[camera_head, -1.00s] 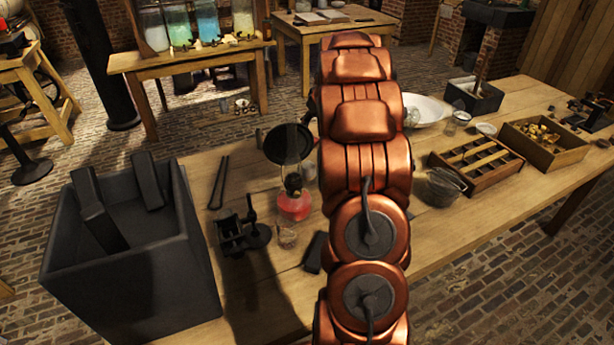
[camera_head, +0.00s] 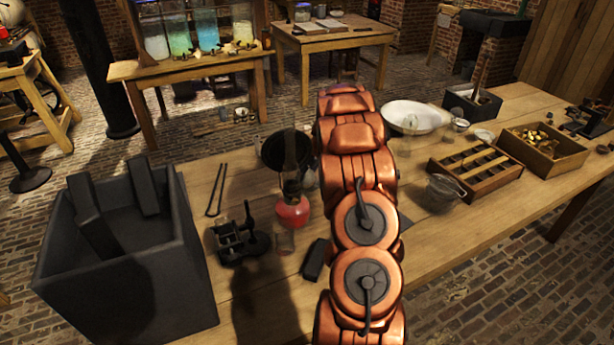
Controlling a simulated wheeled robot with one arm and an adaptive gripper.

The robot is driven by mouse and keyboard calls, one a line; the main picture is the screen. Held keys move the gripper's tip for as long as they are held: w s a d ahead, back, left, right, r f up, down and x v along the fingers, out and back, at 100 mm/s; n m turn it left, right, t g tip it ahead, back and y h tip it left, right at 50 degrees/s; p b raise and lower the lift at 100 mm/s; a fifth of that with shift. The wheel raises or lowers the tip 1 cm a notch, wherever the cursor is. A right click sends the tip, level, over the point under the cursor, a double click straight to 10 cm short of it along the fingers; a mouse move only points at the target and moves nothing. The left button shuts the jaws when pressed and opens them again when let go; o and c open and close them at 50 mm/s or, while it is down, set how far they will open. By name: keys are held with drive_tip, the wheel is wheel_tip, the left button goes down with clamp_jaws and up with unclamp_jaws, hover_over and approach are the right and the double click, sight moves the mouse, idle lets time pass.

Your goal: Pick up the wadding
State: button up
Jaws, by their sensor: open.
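I cannot pick out the wadding for certain in this view; it may be hidden behind my arm or too small to tell. My copper-coloured arm rises through the middle of the picture over the workbench (camera_head: 455,240). Its far end points away from the camera, and my gripper is hidden from view.
A dark open box (camera_head: 125,280) stands at the left. A red oil lamp (camera_head: 291,212) and a black iron fixture (camera_head: 238,240) are left of my arm. A white basin (camera_head: 415,117), a divided wooden tray (camera_head: 474,170) and a wooden box (camera_head: 542,150) are to the right.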

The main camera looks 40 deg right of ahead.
drive_tip(key=shift+p+x, duration=0.4)
drive_tip(key=shift+x, duration=1)
drive_tip(key=c, duration=0.6)
drive_tip(key=shift+o, duration=0.2)
wheel_tip(320, 180, up, 18)
drive_tip(key=b, duration=0.4)
drive_tip(key=shift+o, duration=1.4)
drive_tip(key=c, duration=0.4)
